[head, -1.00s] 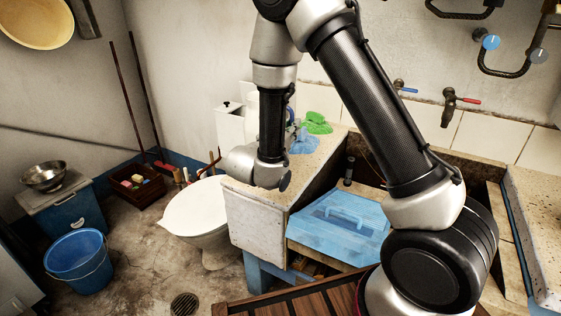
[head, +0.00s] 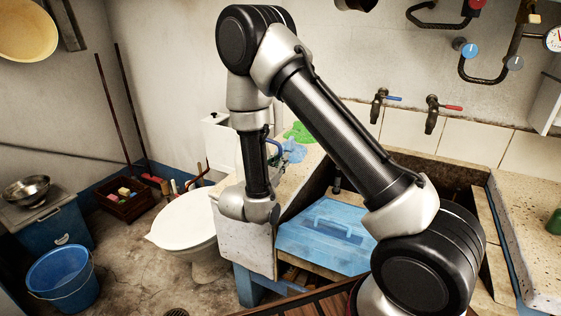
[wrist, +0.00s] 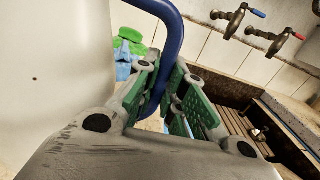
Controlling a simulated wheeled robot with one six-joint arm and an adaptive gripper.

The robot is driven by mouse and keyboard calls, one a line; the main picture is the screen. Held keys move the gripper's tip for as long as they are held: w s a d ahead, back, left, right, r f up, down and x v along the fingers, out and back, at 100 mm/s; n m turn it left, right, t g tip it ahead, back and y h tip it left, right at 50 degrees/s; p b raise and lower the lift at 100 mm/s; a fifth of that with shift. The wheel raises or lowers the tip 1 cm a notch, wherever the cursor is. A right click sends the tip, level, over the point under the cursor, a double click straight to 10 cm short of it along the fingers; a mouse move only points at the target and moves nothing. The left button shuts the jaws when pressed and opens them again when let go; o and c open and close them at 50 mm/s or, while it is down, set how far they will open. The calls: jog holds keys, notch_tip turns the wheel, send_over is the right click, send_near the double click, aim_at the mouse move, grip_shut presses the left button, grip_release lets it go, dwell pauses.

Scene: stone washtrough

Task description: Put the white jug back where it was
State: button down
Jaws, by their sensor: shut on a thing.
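The white jug (wrist: 50,70) fills the left side of the wrist view, very close to the camera. Its curved blue handle (wrist: 168,35) runs down between my gripper's green-padded fingers. My gripper (wrist: 170,92) is shut on this handle. In the head view, part of the blue handle (head: 277,149) shows just right of my arm, above the speckled counter (head: 296,178). I cannot tell whether the jug's base touches the counter.
A green cloth (head: 299,132) and a light-blue cloth (head: 294,152) lie on the counter. The toilet lid (head: 184,220) is to the left. Two taps (head: 432,115) stick out from the wall.

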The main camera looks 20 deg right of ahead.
jog(key=c, duration=1.5)
grip_release()
jog(key=shift+f, duration=0.1)
